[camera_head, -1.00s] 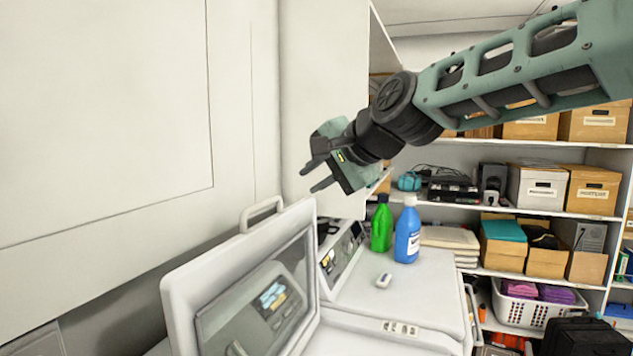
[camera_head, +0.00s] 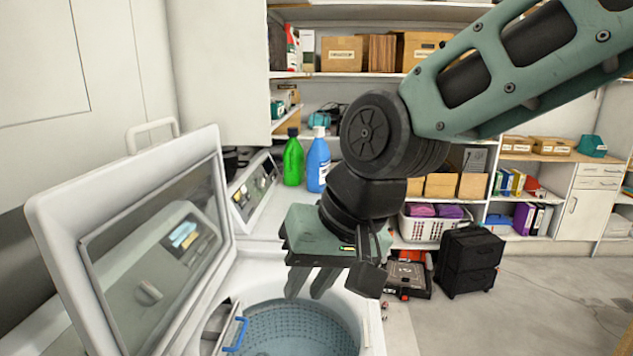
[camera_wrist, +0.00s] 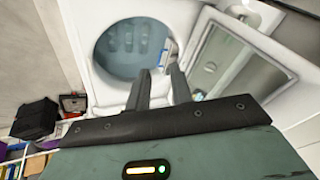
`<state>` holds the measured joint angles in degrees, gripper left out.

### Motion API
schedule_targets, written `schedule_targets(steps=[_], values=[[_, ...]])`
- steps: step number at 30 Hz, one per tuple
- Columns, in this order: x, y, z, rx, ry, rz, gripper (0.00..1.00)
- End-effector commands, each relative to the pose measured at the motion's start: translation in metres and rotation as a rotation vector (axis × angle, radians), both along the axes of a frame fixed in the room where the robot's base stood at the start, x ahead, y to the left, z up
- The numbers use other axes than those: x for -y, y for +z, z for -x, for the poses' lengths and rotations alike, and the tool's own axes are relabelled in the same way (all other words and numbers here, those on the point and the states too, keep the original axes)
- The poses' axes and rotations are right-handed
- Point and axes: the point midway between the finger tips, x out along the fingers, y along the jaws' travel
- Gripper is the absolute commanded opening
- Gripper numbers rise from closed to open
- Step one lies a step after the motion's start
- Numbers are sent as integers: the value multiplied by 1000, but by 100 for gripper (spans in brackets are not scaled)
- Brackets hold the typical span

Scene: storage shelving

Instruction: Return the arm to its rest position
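My gripper (camera_head: 310,283) hangs fingers down in front of the open top-loading washer (camera_head: 258,262), over its drum area in the head view. Its two dark fingers are apart, with nothing seen between them. In the wrist view my gripper (camera_wrist: 158,88) also shows a gap between the fingers, with the round washer opening (camera_wrist: 128,48) beyond. My arm reaches in from the upper right, bent at the wrist.
The raised washer lid (camera_head: 140,235) stands left of my gripper. A green bottle (camera_head: 293,160) and a blue bottle (camera_head: 317,165) stand behind. A blue handle (camera_head: 237,334) shows at the drum. A black case (camera_head: 468,262) stands on open floor at the right.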

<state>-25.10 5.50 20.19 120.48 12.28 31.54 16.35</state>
Motion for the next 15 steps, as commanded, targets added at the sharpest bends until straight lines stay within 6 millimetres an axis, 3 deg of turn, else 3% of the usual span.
schedule_targets(steps=[1,6,12,15], values=[[18,-22,16,-7,35,46,22],[76,-74,68,-42,171,197,22],[130,-113,114,-86,288,320,22],[145,-122,126,-101,320,352,22]])
